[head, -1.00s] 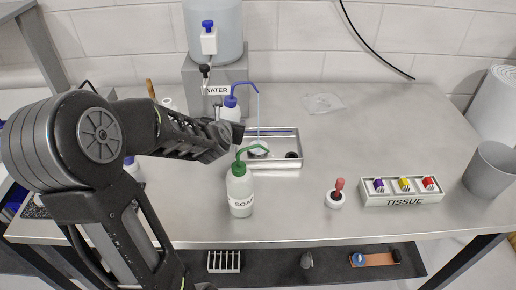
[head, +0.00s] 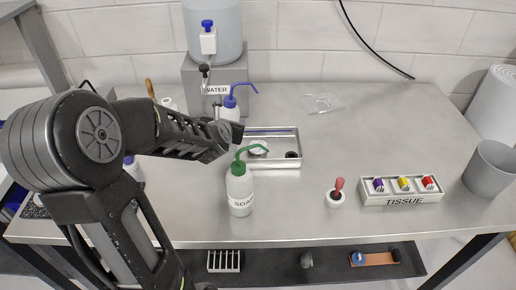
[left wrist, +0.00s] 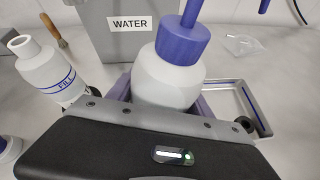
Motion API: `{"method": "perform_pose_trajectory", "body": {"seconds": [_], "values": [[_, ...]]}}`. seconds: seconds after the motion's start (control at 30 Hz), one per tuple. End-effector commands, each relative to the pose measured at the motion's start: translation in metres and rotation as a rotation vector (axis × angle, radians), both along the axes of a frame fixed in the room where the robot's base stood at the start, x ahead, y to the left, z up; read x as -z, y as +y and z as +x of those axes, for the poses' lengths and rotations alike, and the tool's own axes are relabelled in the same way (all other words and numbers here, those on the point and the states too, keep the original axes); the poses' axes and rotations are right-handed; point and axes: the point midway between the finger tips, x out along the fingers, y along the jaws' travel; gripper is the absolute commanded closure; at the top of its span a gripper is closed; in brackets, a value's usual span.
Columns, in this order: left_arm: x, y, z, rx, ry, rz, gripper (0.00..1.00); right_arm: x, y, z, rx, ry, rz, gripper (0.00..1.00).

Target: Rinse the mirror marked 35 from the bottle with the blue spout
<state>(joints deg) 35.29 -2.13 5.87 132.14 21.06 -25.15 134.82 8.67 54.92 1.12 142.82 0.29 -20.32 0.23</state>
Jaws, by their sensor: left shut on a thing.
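My left gripper (head: 228,128) is shut on the white bottle with the blue spout (head: 230,108) and holds it upright by the tray's left end. In the left wrist view the bottle (left wrist: 168,80) sits between the purple fingers, under its blue cap. The spout points right, toward the tray; no stream shows from it. The metal tray (head: 285,165) holds a pale round piece (head: 258,148), probably the mirror, partly behind the green spout; no number is readable. A small dark round thing (head: 292,155) lies right of it. My right gripper is out of view.
The soap bottle (head: 240,192) with a green spout stands just in front of the tray. A water tank (head: 213,30) is behind.

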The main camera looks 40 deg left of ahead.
Motion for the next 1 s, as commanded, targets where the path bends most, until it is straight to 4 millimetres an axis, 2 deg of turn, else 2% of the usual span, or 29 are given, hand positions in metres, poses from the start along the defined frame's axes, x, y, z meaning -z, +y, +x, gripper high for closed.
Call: {"method": "perform_pose_trajectory", "body": {"seconds": [0.47, 0.8, 1.0], "values": [[-0.003, 0.000, 0.000, 0.000, -0.003, 0.002, 0.63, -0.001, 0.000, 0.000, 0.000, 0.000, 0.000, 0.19], [-0.027, 0.000, 0.001, -0.001, -0.004, 0.002, 0.63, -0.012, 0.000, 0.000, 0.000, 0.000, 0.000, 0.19], [-0.032, 0.000, 0.000, -0.001, -0.002, 0.001, 0.63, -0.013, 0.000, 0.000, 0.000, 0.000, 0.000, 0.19]]}}
